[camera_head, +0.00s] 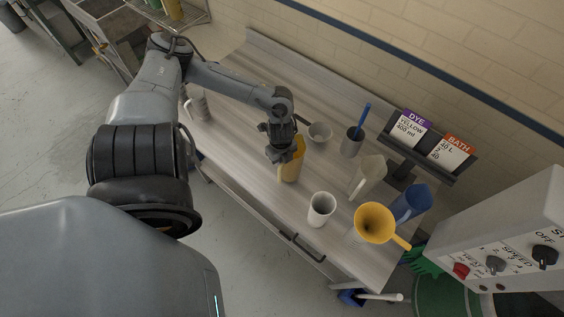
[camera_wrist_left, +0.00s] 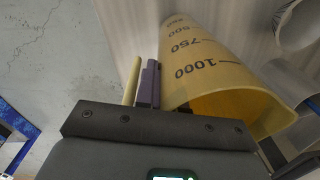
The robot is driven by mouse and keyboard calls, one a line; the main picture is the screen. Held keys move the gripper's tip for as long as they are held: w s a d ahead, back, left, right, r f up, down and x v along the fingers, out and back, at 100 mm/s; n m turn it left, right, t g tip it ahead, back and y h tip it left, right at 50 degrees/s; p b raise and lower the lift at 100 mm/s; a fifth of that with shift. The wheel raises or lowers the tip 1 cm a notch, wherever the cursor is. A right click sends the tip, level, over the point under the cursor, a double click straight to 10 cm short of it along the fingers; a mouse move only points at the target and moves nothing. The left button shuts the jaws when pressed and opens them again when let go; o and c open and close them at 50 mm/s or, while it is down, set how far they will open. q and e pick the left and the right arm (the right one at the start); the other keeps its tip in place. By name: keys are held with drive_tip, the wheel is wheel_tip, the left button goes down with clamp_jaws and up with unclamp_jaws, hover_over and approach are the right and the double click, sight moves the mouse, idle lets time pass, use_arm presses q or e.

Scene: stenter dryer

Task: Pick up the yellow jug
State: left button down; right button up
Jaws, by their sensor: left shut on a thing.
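The yellow jug (camera_head: 293,168) stands upright on the grey bench, partly hidden by my left gripper. In the left wrist view the jug (camera_wrist_left: 208,72) shows dark volume marks up to 1000 and its open rim. My left gripper (camera_head: 281,152) is at the jug's upper left side, shut on it. In the wrist view a purple-grey finger lies between a narrow yellow strip and the jug wall; the strip looks like the handle. The exact contact is hidden. My right gripper is not in view.
A small bowl (camera_head: 319,133), a grey cup with a blue stick (camera_head: 352,146), a pale jug (camera_head: 368,176), a white cup (camera_head: 321,209), a yellow funnel (camera_head: 374,222) and a blue jug (camera_head: 411,203) stand to the right. DYE and BATH signs (camera_head: 430,142) stand behind. A control box (camera_head: 510,240) is at right.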

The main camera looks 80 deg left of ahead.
use_arm(q)
wheel_tip(320, 180, up, 2)
drive_tip(key=shift+r, duration=0.1)
drive_tip(key=w+d+r+p, duration=0.1)
drive_tip(key=w+d+r, duration=0.4)
drive_tip(key=d, duration=0.5)
drive_tip(key=shift+w+r, duration=0.3)
drive_tip(key=shift+r, duration=0.55)
drive_tip(key=shift+d, duration=0.1)
drive_tip(key=shift+s, duration=0.1)
